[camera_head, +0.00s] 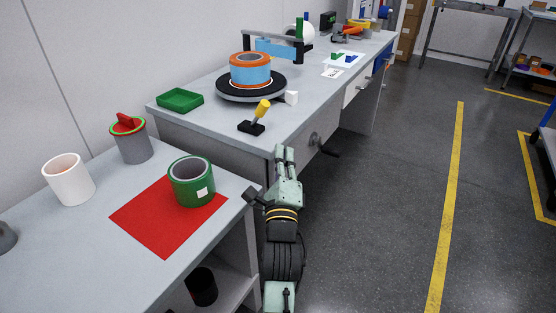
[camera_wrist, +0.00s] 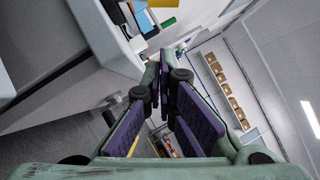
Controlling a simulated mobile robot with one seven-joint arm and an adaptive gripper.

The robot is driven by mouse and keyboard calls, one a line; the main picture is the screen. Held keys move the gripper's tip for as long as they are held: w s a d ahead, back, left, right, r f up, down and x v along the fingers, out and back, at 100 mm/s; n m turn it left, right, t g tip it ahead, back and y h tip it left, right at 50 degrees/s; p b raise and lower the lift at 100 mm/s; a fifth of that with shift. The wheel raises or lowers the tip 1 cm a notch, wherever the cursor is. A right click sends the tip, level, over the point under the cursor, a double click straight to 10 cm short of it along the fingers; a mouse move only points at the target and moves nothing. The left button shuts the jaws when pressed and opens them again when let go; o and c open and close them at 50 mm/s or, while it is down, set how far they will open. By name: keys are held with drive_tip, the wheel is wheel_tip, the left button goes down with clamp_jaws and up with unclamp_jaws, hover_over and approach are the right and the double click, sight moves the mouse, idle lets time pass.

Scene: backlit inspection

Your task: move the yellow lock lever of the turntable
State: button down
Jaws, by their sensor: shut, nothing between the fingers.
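The yellow lock lever (camera_head: 262,108) stands tilted on a small black base (camera_head: 251,128) near the front edge of the grey workbench. The black turntable (camera_head: 252,88) is behind it and carries a blue and orange cylinder (camera_head: 250,70). My gripper (camera_head: 284,152) is shut and empty, in front of the bench edge, below and to the right of the lever and apart from it. In the wrist view my gripper (camera_wrist: 162,75) points past the bench edge. I cannot make out the lever in that view.
A green tray (camera_head: 180,100) sits left of the turntable. A nearer table holds a red mat (camera_head: 152,228), a green cylinder (camera_head: 190,182), a grey container (camera_head: 132,146) and a white cup (camera_head: 69,180). A black crank (camera_head: 325,149) juts from the bench front. Floor at right is clear.

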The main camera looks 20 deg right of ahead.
sight(258, 114)
drive_tip(key=x, duration=0.3)
drive_tip(key=p+x, duration=0.1)
drive_tip(key=x, duration=0.2)
drive_tip(key=shift+r, duration=0.25)
drive_tip(key=shift+w+a+r+p, duration=0.25)
drive_tip(key=shift+w+a, duration=0.05)
drive_tip(key=shift+w, duration=0.15)
drive_tip(key=shift+w+a+r+p, duration=0.2)
drive_tip(key=shift+w+a+r, duration=0.1)
drive_tip(key=shift+w, duration=0.15)
drive_tip(key=shift+w+a+r, duration=0.2)
drive_tip(key=shift+w+a, duration=0.1)
drive_tip(key=shift+w, duration=0.25)
drive_tip(key=shift+w+r+p, duration=0.1)
drive_tip(key=shift+r+p, duration=0.05)
drive_tip(key=shift+p, duration=0.2)
